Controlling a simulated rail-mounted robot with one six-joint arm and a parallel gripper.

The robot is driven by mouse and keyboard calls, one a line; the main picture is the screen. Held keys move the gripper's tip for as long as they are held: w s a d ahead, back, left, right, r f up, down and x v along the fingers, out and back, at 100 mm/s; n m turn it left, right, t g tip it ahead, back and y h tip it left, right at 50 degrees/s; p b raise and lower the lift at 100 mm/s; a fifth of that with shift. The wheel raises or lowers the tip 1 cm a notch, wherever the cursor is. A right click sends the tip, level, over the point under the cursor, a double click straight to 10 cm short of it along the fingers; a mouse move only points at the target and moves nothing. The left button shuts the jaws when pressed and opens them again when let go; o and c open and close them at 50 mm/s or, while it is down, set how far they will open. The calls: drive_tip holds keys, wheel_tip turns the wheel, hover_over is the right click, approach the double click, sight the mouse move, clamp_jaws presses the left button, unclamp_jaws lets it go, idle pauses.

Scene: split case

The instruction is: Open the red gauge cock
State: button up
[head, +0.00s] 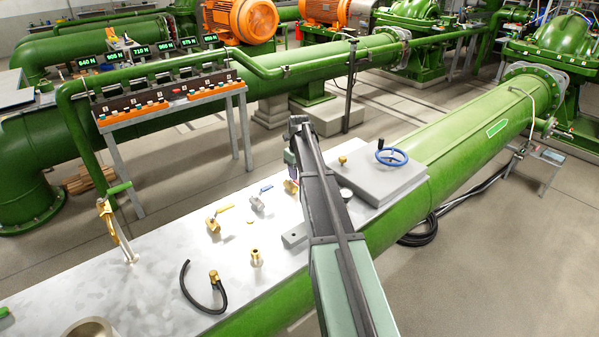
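A row of small cocks stands on the pale metal bench top. One has a yellow lever (227,207) and one a blue lever (266,188). A third brass cock (291,186) sits at the right end of the row, beside my arm and partly hidden by it. No red lever shows clearly on it, so I cannot tell its lever's position. The end of my arm with my gripper (291,160) shows only as a sliver just above this third cock. My fingertips are hidden, so I cannot tell whether they touch it or are open.
A grey box (380,178) with a blue handwheel (391,156) stands right of my arm. A brass fitting (256,257), a black hose (190,285) and a tall brass-and-green lever piece (116,225) stand on the bench top (160,270). A green pipe (470,135) runs behind to the right.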

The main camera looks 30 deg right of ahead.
wheel_tip(320, 180, up, 7)
drive_tip(key=p, duration=0.5)
